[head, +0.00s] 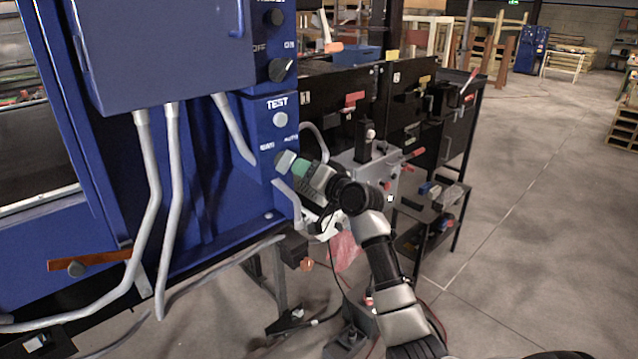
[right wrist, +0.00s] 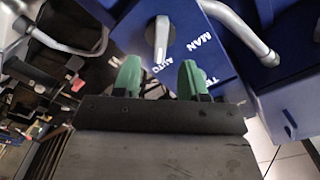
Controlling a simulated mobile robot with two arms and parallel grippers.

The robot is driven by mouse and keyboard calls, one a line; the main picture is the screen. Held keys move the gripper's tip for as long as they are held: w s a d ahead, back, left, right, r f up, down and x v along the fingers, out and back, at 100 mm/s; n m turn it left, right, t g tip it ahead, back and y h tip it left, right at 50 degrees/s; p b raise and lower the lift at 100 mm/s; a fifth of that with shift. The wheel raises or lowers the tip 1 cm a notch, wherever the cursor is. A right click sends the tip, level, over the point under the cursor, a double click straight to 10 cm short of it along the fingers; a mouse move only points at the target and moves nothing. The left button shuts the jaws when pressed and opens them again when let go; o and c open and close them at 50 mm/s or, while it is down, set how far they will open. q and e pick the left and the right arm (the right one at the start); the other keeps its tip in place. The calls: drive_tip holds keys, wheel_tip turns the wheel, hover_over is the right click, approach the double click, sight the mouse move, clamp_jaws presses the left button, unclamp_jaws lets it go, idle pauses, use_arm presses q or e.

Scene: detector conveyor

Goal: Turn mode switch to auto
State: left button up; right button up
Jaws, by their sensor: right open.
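The mode switch (right wrist: 161,38) is a round dial with a pale grey handle on a blue panel (right wrist: 187,15). AUTO and MAN labels are printed beside it in the right wrist view. The handle lies nearly upright in that view; I cannot tell which end is its pointer. In the head view the MAN and AUTO labels show below the TEST button (head: 280,119), while my gripper hides most of the switch. My right gripper (right wrist: 160,80) is open, its green fingers apart and nothing between them. It is close to the switch, pointing at it; contact is not visible. My left gripper is not in view.
Two other black knobs (head: 281,69) sit higher on the blue panel. Grey conduits (head: 150,205) run down the cabinet, and one bent pipe (right wrist: 240,30) passes near the switch. Black machines with red handles (head: 352,100) stand behind my right arm.

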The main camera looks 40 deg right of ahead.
drive_tip(key=s+b, duration=0.1)
drive_tip(key=s, duration=0.4)
drive_tip(key=shift+d, duration=0.2)
drive_tip(key=s+a+f+n+g+h, duration=0.1)
drive_tip(key=a+f+g, duration=0.15)
drive_tip(key=f, duration=1.45)
drive_tip(key=s+a+f+g+h, duration=0.1)
drive_tip(key=f+g, duration=0.3)
drive_tip(key=f, duration=1.2)
drive_tip(key=s+a+f+n+g, duration=0.1)
drive_tip(key=s+a+f+g, duration=0.15)
drive_tip(key=s+f, duration=0.6)
drive_tip(key=s+a+f+n+g, duration=0.2)
drive_tip(key=s+a+f, duration=0.25)
drive_tip(key=f, duration=0.75)
drive_tip(key=s+a+f+n+g, duration=0.2)
drive_tip(key=s+f, duration=0.3)
drive_tip(key=s, duration=0.7)
drive_tip(key=s+a+f+n+g, duration=0.2)
drive_tip(key=s+a+f, duration=0.2)
drive_tip(key=s, duration=0.7)
drive_tip(key=s+a+f+n+g, duration=0.2)
drive_tip(key=s+f, duration=0.5)
drive_tip(key=s, duration=0.5)
drive_tip(key=shift+s+a+n, duration=0.3)
drive_tip(key=shift+a+n, duration=0.1)
drive_tip(key=shift+a, duration=0.5)
drive_tip(key=shift+f, duration=0.1)
